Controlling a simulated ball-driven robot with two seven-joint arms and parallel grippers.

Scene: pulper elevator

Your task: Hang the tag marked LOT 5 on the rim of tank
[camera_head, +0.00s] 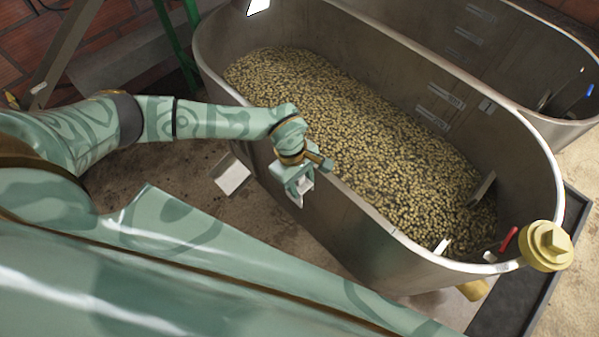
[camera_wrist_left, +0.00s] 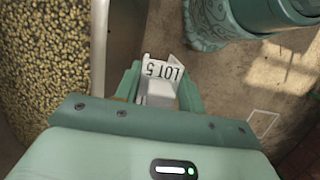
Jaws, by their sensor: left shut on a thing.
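My left gripper (camera_head: 303,190) is shut on the white tag marked LOT 5 (camera_head: 306,184), beside the near outer wall of the tank (camera_head: 345,225). In the left wrist view, the tag (camera_wrist_left: 163,70) stands between the fingers of the gripper (camera_wrist_left: 160,90), its print reading upside down. The tank's rim (camera_wrist_left: 100,45) runs to the left of the fingers there, with a small gap in the picture. The tag appears to be outside the tank; whether it touches the rim I cannot tell. My right gripper is not in view.
Pale coffee beans (camera_head: 340,120) fill much of the tank. A brass-coloured fitting (camera_head: 546,246) and a red handle (camera_head: 508,240) sit at its right end. A second tank (camera_head: 540,60) stands behind. A white sheet-like piece (camera_head: 232,175) is near the tank's left side.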

